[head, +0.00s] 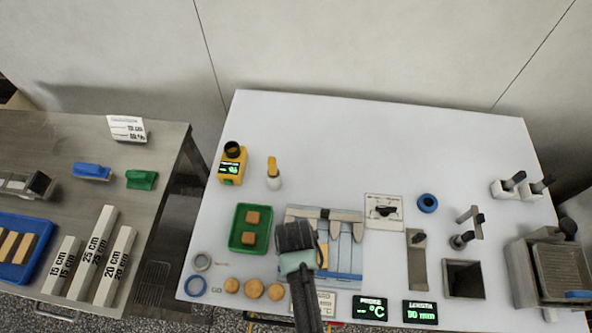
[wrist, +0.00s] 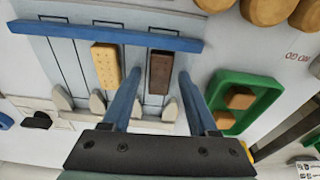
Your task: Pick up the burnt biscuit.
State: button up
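The burnt biscuit (wrist: 160,72) is dark brown and lies in a lane of the pale blue lane board (wrist: 65,60). A light tan biscuit (wrist: 107,65) lies in a lane to its left in the wrist view. My gripper (wrist: 160,76) is open, with its two blue fingers apart. In the wrist view the burnt biscuit shows between the fingertips, with gaps on both sides. I cannot tell how far the fingertips are above the board. In the head view my gripper (head: 300,252) is over the board (head: 345,262) and hides the burnt biscuit.
A blue bar (wrist: 60,33) crosses the board near the biscuits' ends; grey pointed pieces (wrist: 97,101) stand at the other. A green tray (head: 236,240) with two brown blocks lies left of the board. Round biscuits (head: 254,289) lie in front. The table's back (head: 360,135) is clear.

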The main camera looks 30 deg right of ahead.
jog(key=c, duration=0.8)
jog(key=shift+r, duration=0.1)
notch_tip(320, 180, up, 10)
jog(key=shift+f+b, duration=0.1)
jog(key=shift+b, duration=0.4)
